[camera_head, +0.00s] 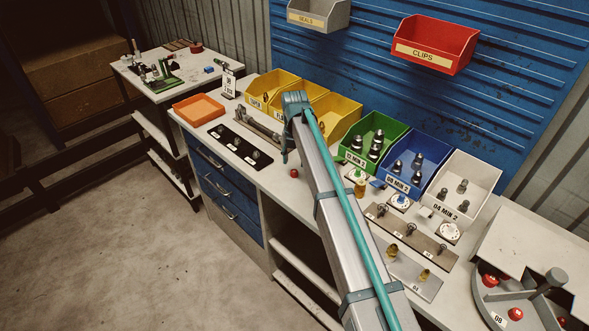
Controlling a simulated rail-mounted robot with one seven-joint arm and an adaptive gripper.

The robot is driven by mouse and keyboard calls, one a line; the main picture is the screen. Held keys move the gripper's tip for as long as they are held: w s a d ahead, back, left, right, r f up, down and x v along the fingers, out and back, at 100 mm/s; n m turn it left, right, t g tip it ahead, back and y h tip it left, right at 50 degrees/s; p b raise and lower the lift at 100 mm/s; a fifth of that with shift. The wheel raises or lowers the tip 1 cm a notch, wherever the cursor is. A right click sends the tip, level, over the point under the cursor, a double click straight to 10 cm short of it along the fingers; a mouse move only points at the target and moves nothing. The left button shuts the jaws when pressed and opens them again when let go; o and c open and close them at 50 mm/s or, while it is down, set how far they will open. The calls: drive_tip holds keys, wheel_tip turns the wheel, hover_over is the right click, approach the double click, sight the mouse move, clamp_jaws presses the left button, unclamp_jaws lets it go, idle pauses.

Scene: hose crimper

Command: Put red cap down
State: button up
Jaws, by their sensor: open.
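A small red cap (294,173) sits on the white workbench top (272,182), near the front edge and left of the green bin. My gripper (287,158) is just above and slightly left of this cap, pointing down from the end of my arm. The arm link covers most of it, and its fingertips are hard to make out. It is open, and the cap appears apart from it, resting on the bench.
Yellow bins (272,85), a green bin (374,140), a blue bin (418,160) and a white bin (466,180) line the back. A black strip (238,146) and an orange tray (198,110) lie left. A round grey tray (505,298) at right holds red parts.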

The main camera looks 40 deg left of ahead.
sight(294, 171)
wheel_tip(294, 171, up, 8)
drive_tip(key=b, duration=0.2)
drive_tip(key=shift+f, duration=0.15)
